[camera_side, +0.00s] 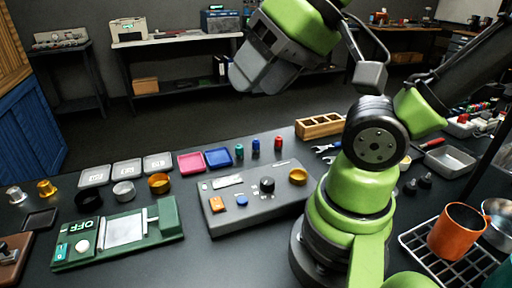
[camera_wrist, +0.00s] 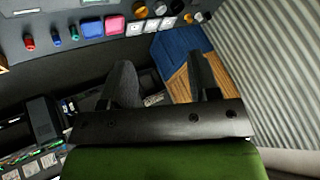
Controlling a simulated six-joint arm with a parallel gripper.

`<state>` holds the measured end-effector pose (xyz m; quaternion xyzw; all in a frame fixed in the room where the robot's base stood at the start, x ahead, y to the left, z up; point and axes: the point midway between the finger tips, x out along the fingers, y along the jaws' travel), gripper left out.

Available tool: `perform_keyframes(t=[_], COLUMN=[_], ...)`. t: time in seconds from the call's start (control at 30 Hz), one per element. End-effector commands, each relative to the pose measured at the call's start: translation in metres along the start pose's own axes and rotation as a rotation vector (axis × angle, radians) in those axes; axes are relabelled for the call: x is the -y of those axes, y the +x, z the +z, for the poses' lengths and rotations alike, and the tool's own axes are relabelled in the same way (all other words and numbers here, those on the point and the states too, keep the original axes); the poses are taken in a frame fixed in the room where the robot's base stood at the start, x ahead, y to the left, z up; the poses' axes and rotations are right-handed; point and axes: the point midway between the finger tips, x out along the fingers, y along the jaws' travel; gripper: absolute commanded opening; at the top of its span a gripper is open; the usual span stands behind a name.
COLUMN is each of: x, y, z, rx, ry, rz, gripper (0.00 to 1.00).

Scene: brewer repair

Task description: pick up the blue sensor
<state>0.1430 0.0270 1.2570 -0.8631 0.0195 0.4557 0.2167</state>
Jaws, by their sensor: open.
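The blue sensor looks to be the small blue cylinder (camera_side: 256,147) standing upright on the dark table between a teal cylinder (camera_side: 239,151) and a red cylinder (camera_side: 278,143). In the wrist view the blue cylinder (camera_wrist: 57,38) is at upper left, between the red one (camera_wrist: 29,42) and the teal one (camera_wrist: 74,33). My gripper (camera_wrist: 163,75) is open, with nothing between its fingers. In the side view my gripper (camera_side: 262,68) is raised high above the table, well apart from the cylinders.
A grey control panel (camera_side: 225,214) with knobs lies in front of the cylinders. Pink (camera_side: 191,163) and blue (camera_side: 218,157) trays lie to their left. A wooden block holder (camera_side: 320,125) stands to the right. A green device (camera_side: 150,238) is at front left.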

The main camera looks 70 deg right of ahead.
Motion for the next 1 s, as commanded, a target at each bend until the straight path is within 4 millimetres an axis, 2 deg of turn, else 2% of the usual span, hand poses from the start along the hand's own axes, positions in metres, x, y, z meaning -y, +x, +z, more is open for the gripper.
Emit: perform_keyframes(t=[0.13,0.23,0.37,0.47,0.57,0.73,0.87,1.0], x=[0.0,-0.002,-0.011,-0.027,-0.05,-0.106,-0.161,-0.222], y=[0.0,0.004,0.016,0.032,0.052,0.091,0.123,0.155], z=[-0.002,-0.012,-0.042,-0.072,-0.1,-0.134,-0.146,-0.142], rx=[0.001,0.013,0.055,0.11,0.177,0.31,0.42,0.531], ry=[-0.004,-0.029,-0.112,-0.201,-0.29,-0.433,-0.536,-0.633], rz=[0.004,0.03,0.103,0.166,0.215,0.262,0.262,0.232], gripper=[0.56,0.56,0.56,0.56,0.56,0.56,0.56,0.56])
